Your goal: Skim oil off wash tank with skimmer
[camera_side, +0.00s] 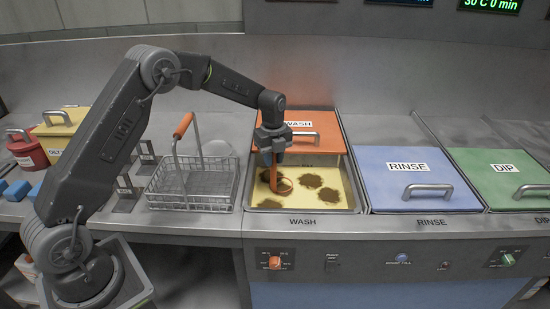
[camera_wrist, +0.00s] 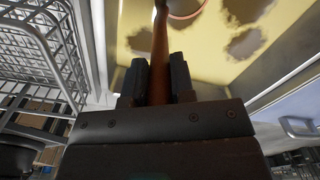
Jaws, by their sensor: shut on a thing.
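The wash tank (camera_side: 338,208) holds yellowish liquid with several dark brown oil patches; one patch (camera_side: 311,181) is near its middle. The orange-handled skimmer (camera_side: 274,178) hangs down into the tank's left part, its ring at the liquid surface. I cannot tell if the ring is under the surface. My gripper (camera_side: 272,152) is shut on the skimmer handle above the tank. In the wrist view the handle (camera_wrist: 160,60) runs between the jaws (camera_wrist: 159,85), and part of the ring shows at the top edge. An oil patch (camera_wrist: 246,44) lies to the right of the ring.
The orange WASH lid (camera_side: 315,122) sits over the tank's back part. A wire basket (camera_side: 190,190) with a raised orange handle stands just left. Blue RINSE lid (camera_side: 415,190) and green DIP lid (camera_side: 508,190) cover the tanks to the right. Red and yellow containers (camera_side: 60,130) stand far left.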

